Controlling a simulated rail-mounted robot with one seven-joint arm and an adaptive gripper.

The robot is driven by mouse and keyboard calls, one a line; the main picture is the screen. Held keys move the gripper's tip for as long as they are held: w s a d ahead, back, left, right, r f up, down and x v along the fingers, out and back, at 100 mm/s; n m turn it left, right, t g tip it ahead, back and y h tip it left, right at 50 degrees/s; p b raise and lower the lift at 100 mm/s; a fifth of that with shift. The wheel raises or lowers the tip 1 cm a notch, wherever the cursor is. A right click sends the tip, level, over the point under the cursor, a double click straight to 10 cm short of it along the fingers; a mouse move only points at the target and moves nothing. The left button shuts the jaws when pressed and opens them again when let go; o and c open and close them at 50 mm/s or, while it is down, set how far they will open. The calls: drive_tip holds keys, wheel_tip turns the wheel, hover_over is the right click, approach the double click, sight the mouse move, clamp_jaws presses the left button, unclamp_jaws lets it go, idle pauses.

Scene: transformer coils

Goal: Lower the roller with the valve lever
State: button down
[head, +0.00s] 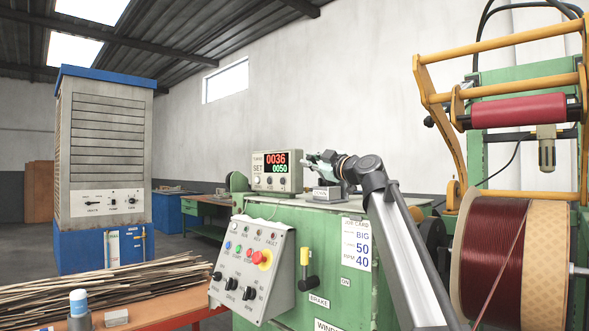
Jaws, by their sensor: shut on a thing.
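The red roller (518,112) hangs in a yellow frame (436,88) at the upper right, above and apart from the reddish-brown wire on the spool (493,250). My gripper (318,160) is over the green machine's top, just right of the digital display. It is shut on the valve lever, above a small grey labelled valve block (326,194). The lever is mostly hidden by the fingers, and its exact angle cannot be made out.
The counter display (276,170) stands close left of my gripper. A sloped control panel (254,268), a brake lever (306,270) and a job card (356,243) are on the machine's front. A bench with wooden strips (90,290) is at lower left.

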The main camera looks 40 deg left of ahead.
drive_tip(key=shift+s+f, duration=0.1)
idle(0.3)
drive_tip(key=c, duration=1.1)
unclamp_jaws()
drive_tip(key=shift+o, duration=0.2)
drive_tip(key=v, duration=1.2)
